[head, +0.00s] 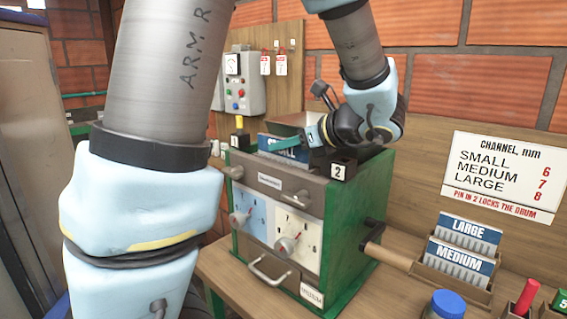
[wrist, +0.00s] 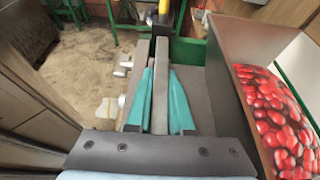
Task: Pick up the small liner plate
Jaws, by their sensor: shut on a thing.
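The small liner plate (head: 289,155) has a blue face with white lettering, partly hidden by a teal finger, and sits at the top of the green-sided machine (head: 361,195). My gripper (head: 275,146) reaches in from the right at the machine's top. In the wrist view my gripper's two teal fingers (wrist: 160,98) are closed on either side of a thin grey plate edge, the small liner plate (wrist: 160,75). I cannot tell whether the plate is clear of its seat.
A hopper of red cherries (wrist: 275,115) is close on the right. Black block 2 (head: 343,169) stands beside my gripper; a yellow pin (head: 239,124) is at the far left corner. Large (head: 470,231) and medium (head: 459,258) plates stand in a wooden rack at right.

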